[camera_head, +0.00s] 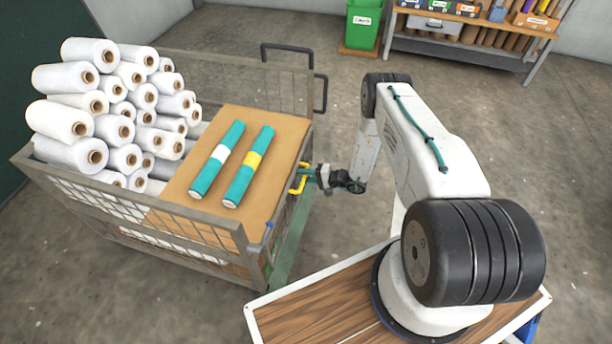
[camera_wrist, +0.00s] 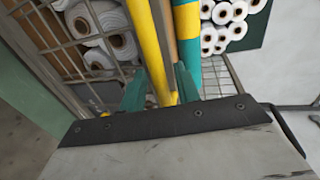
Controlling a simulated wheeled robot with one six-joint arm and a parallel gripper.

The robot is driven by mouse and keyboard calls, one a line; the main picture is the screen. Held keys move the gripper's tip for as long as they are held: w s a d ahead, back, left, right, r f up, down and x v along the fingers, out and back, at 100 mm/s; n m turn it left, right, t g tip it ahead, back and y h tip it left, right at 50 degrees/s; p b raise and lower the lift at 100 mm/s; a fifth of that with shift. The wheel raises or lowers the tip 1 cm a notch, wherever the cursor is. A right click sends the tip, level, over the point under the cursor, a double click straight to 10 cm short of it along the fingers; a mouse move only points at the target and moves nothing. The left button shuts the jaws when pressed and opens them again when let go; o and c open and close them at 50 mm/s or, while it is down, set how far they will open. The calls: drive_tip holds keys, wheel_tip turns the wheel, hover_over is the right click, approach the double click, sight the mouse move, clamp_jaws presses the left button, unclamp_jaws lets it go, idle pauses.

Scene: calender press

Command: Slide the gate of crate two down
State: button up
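The crate (camera_head: 215,233) is a grey mesh cart at the left of the head view. The gate on its right side carries a yellow handle (camera_head: 299,179). My gripper (camera_head: 313,176) is at this handle, reaching in from the right. In the wrist view the yellow handle (camera_wrist: 149,50) runs up between the two teal fingers of my gripper (camera_wrist: 161,82). The fingers stand apart on either side of it, and some room seems to show between them and the bar. Contact is hard to see. The crate's number is not readable.
A brown board (camera_head: 262,133) on the crate bears a teal roll with a white band (camera_head: 217,158) and one with a yellow band (camera_head: 248,165). White rolls (camera_head: 115,100) are stacked beside it. A green bin (camera_head: 361,24) and a shelf (camera_head: 460,55) stand at the back. The floor between is clear.

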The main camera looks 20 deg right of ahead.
drive_tip(key=shift+a, duration=0.1)
drive_tip(key=v, duration=0.7)
drive_tip(key=shift+s+d, duration=0.25)
drive_tip(key=shift+d, duration=0.05)
idle(0.3)
